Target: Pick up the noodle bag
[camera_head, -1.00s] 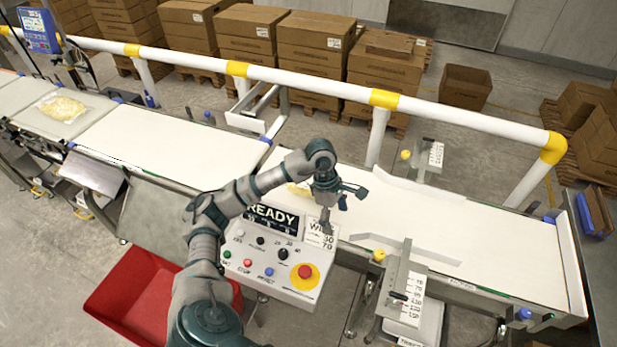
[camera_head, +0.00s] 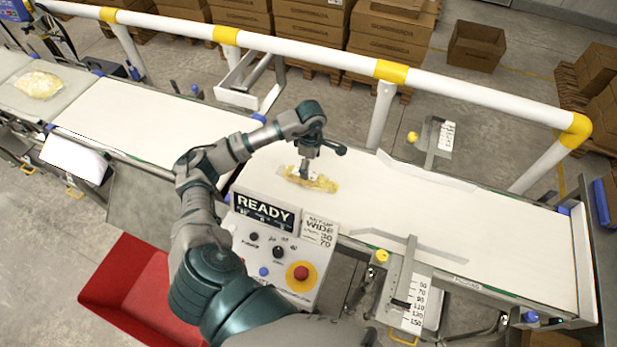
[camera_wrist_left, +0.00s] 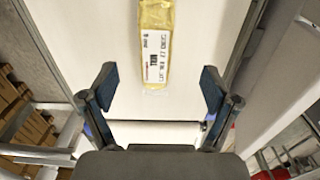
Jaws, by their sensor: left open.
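A yellow noodle bag (camera_head: 312,180) in clear wrap lies on the white belt, just beyond the control panel. In the left wrist view the noodle bag (camera_wrist_left: 156,45) shows a white printed label and lies ahead of the fingertips, centred between them. My left gripper (camera_head: 305,168) is above the belt at the bag and hides part of it in the head view. In the left wrist view the left gripper (camera_wrist_left: 158,85) is open with nothing between its fingers. A second yellow bag (camera_head: 40,85) lies on the far left belt section. My right gripper is not in view.
The control panel (camera_head: 275,255) with a READY display stands at the belt's near side. White guide rails (camera_head: 425,171) flank the belt to the right. A white and yellow railing (camera_head: 310,55) runs behind. A red bin (camera_head: 140,290) sits on the floor at lower left.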

